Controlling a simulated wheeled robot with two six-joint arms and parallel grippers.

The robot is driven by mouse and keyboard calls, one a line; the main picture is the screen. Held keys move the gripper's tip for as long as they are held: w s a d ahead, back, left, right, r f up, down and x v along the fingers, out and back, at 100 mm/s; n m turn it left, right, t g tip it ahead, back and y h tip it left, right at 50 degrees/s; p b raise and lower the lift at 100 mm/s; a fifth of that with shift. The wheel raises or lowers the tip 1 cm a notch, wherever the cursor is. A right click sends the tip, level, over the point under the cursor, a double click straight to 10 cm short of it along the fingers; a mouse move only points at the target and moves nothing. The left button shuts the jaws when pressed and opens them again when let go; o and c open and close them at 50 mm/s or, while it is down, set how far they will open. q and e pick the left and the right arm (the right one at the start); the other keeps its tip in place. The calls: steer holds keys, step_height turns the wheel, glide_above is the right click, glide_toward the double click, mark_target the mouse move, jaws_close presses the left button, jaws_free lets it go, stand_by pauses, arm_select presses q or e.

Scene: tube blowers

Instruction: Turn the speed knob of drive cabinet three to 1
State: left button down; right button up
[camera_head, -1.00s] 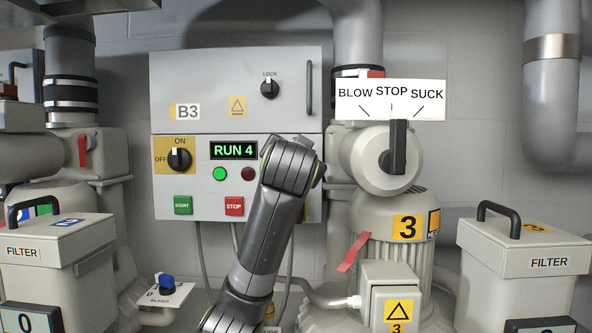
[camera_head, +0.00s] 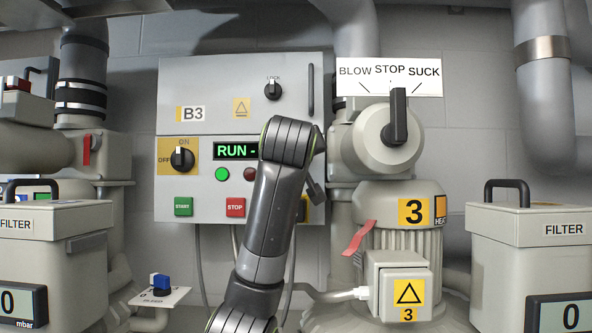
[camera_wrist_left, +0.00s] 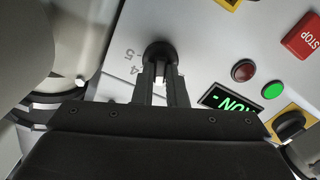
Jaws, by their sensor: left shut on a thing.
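The drive cabinet marked B3 (camera_head: 215,82) hangs on the wall. In the head view my left arm's link covers its speed knob and the right end of its green display (camera_head: 231,150), where "RUN -" is readable. In the left wrist view the dark round speed knob (camera_wrist_left: 160,51) has a printed scale beside it, with 4 and 5 readable. My left gripper (camera_wrist_left: 160,83) is shut on this knob, one finger on each side. The display (camera_wrist_left: 229,101) is partly hidden there by the gripper body. My right gripper is in neither view.
An OFF/ON switch (camera_head: 182,159), green START button (camera_head: 184,207) and red STOP button (camera_head: 235,207) are left of my arm. A black BLOW/STOP/SUCK lever (camera_head: 397,115) stands upright at STOP, above blower 3 (camera_head: 371,212). Filter boxes stand on both sides.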

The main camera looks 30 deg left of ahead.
arm_select(q)
steer(key=n+b, duration=0.1)
steer(key=n, duration=0.1)
steer(key=n+b, duration=0.1)
steer(key=b, duration=0.1)
steer(key=shift+f+n, duration=0.35)
steer(key=shift+n, duration=0.05)
steer(key=shift+a+r+n+b, duration=0.1)
steer(key=shift+n+b, duration=1.4)
steer(key=shift+n, duration=0.5)
steer(key=c, duration=1.5)
jaws_free()
steer(key=shift+o, duration=0.2)
steer(key=shift+r, duration=0.1)
steer(key=shift+s, duration=0.15)
